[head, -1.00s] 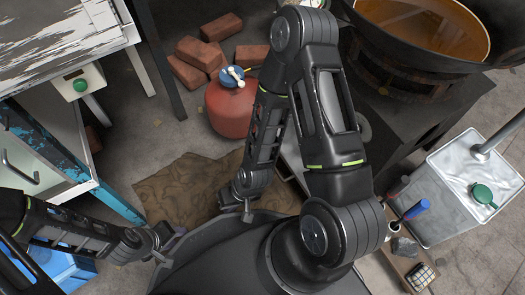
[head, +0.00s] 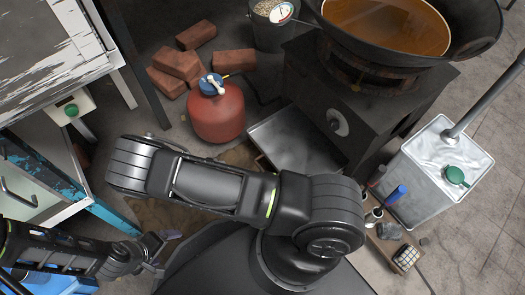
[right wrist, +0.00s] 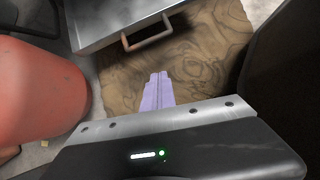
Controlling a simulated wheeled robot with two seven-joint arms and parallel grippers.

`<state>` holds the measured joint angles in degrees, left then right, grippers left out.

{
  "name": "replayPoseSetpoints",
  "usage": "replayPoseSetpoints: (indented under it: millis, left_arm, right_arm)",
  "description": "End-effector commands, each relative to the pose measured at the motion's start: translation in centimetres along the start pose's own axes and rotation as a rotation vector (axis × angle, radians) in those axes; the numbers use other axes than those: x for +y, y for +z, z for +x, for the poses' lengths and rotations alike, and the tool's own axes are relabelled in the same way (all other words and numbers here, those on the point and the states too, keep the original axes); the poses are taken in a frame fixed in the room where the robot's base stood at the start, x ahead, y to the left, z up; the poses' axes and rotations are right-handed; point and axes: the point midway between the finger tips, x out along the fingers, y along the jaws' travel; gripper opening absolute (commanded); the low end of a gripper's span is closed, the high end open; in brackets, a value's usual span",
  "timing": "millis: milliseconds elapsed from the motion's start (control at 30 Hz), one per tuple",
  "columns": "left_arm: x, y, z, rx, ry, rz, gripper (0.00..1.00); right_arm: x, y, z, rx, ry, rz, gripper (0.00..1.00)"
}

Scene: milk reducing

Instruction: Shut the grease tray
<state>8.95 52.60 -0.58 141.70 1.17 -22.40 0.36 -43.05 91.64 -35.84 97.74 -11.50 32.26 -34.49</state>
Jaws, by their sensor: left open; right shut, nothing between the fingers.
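The grease tray (head: 296,140) is a shallow grey metal drawer standing out from the lower side of the dark stove (head: 375,100). In the right wrist view the tray (right wrist: 105,18) is at the top, with its bar handle (right wrist: 148,36) toward my fingers. My right gripper (right wrist: 158,92) is shut and empty, its purple fingers pointing toward the handle and apart from it in the picture.
A red gas cylinder (head: 217,113) stands left of the tray, also large in the right wrist view (right wrist: 40,95). Bricks (head: 178,65) lie behind it. A wok (head: 400,30) of amber liquid sits on the stove. A square metal can (head: 435,170) stands at right. Brown sheet (right wrist: 190,55) covers the floor.

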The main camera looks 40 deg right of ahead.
Motion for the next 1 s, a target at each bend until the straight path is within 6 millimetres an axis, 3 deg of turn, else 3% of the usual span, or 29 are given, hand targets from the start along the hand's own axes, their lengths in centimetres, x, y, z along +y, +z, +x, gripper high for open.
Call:
replayPoseSetpoints:
  millis: [33,167,567,767,1000]
  left_arm:
    - [0.5,0.3,-0.5,-0.008,0.007,0.003,0.86]
    - [0.9,0.6,-0.6,-0.017,0.017,0.012,0.86]
    - [0.9,0.6,-0.4,-0.017,0.017,0.012,0.86]
    - [0.7,0.6,0.2,-0.015,0.017,0.012,0.86]
    - [0.2,0.5,2.0,-0.007,0.017,0.011,0.86]
  right_arm:
    - [1.5,1.1,-1.3,-0.066,0.051,-0.065,0.0]
    - [3.4,2.3,-2.9,-0.16,0.103,-0.149,0.0]
    - [3.5,2.3,-2.7,-0.17,0.103,-0.156,0.0]
    - [3.6,2.4,-1.1,-0.17,0.1,-0.155,0.0]
    - [4.1,3.0,3.1,-0.17,0.1,-0.154,0.0]
